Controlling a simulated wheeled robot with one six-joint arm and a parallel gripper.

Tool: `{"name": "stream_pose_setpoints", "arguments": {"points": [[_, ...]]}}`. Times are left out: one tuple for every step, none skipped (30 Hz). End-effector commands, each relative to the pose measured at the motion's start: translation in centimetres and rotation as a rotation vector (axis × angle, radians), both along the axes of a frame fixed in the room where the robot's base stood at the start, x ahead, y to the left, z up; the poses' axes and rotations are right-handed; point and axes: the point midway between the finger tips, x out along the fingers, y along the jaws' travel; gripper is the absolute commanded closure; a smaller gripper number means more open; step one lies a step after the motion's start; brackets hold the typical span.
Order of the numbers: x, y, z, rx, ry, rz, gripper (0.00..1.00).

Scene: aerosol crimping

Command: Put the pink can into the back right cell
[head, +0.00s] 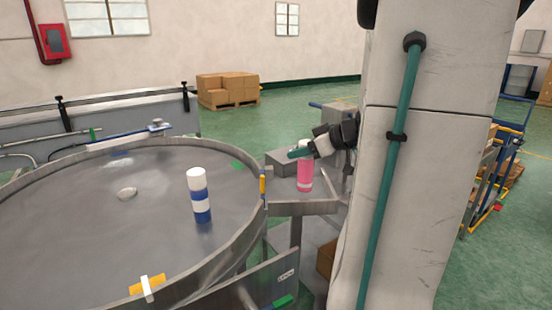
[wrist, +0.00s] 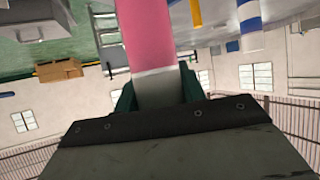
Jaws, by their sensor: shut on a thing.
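The pink can (head: 305,175) has a white top and a pale band. It is upright in the head view, over or on the grey metal ledge beside the round table; I cannot tell if it touches the ledge. My gripper (head: 301,152) is shut on its upper part. In the wrist view the pink can (wrist: 147,35) runs up from between the jaws, and my gripper (wrist: 157,92) holds its white end. A crate or tray with cells is not clearly seen, so the back right cell cannot be made out.
A blue and white can (head: 201,197) stands upright on the round metal table (head: 110,220), which has a raised rim. A grey box (head: 283,162) is just behind the pink can. Cartons (head: 228,87) on a pallet are far back by the wall. My large white column blocks the right side.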

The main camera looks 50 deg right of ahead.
Motion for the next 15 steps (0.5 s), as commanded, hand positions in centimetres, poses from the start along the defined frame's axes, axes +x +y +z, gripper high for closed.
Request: {"name": "stream_pose_setpoints", "arguments": {"points": [[1.1, -0.5, -0.2, 0.001, 0.001, 0.003, 1.0], [1.7, -0.9, -0.2, 0.001, 0.001, 0.003, 1.0], [2.3, -1.2, -0.3, 0.001, 0.0, 0.002, 1.0], [2.7, -1.5, -0.3, 0.001, 0.0, 0.002, 1.0], [3.0, -1.7, -0.4, 0.001, 0.0, 0.002, 1.0], [3.4, -1.9, -0.4, 0.0, 0.0, 0.001, 1.0], [3.5, -2.0, -0.4, -0.001, 0.0, 0.0, 1.0], [3.7, -2.1, -0.4, -0.001, 0.0, 0.0, 1.0], [3.8, -2.2, -0.4, -0.001, 0.0, 0.0, 1.0], [3.9, -2.3, -0.4, -0.001, 0.0, 0.0, 1.0], [4.1, -2.4, -0.5, 0.0, 0.0, 0.0, 1.0], [4.4, -2.5, -0.5, 0.0, 0.001, 0.0, 1.0], [4.7, -2.7, -0.5, 0.0, 0.0, 0.001, 1.0], [5.1, -2.8, -0.6, 0.0, 0.0, 0.001, 1.0], [5.1, -2.9, -1.2, 0.003, 0.002, 0.0, 1.0]]}}
